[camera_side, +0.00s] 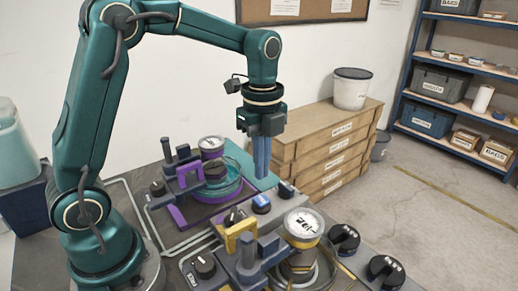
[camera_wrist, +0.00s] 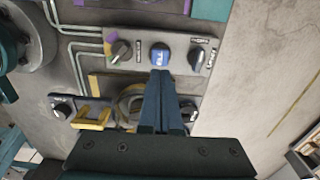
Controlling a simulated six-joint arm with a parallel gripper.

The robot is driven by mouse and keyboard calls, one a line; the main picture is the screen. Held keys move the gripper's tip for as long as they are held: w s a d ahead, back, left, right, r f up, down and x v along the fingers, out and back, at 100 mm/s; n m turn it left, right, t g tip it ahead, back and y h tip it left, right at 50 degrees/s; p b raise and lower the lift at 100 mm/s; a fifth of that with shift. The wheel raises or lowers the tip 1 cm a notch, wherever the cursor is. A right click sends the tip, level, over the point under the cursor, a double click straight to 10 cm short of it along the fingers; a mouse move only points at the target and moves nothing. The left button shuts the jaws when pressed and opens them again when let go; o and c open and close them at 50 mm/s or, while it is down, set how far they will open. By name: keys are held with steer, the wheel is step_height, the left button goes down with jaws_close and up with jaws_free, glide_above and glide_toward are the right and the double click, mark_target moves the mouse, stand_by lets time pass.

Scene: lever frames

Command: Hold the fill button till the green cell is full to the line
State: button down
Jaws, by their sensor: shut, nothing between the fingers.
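A blue fill button (camera_side: 261,203) sits on a grey control panel between two knobs. It also shows in the wrist view (camera_wrist: 160,57), with white lettering on it. My gripper (camera_side: 263,177) is shut and empty, pointing down above the button with a visible gap. In the wrist view its fingertips (camera_wrist: 162,74) appear just below the button's edge. A round clear cell with teal-green contents (camera_side: 232,187) stands in a purple frame to the left of my gripper. Its fill line and exact level are too small to tell.
A second unit with a yellow bracket (camera_side: 240,232) and a white dial gauge (camera_side: 303,223) stands in front. Black knobs (camera_side: 343,238) lie to its right. Wooden drawers (camera_side: 325,150) with a white bucket (camera_side: 351,88) stand behind. The floor at right is clear.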

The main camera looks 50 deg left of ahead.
mark_target(261, 200)
step_height(261, 200, down, 6)
steer(key=shift+r, duration=0.15)
stand_by(0.3)
steer(key=shift+f, duration=1.3)
steer(key=shift+r, duration=0.1)
step_height(261, 200, up, 15)
stand_by(0.5)
steer(key=shift+w, duration=0.1)
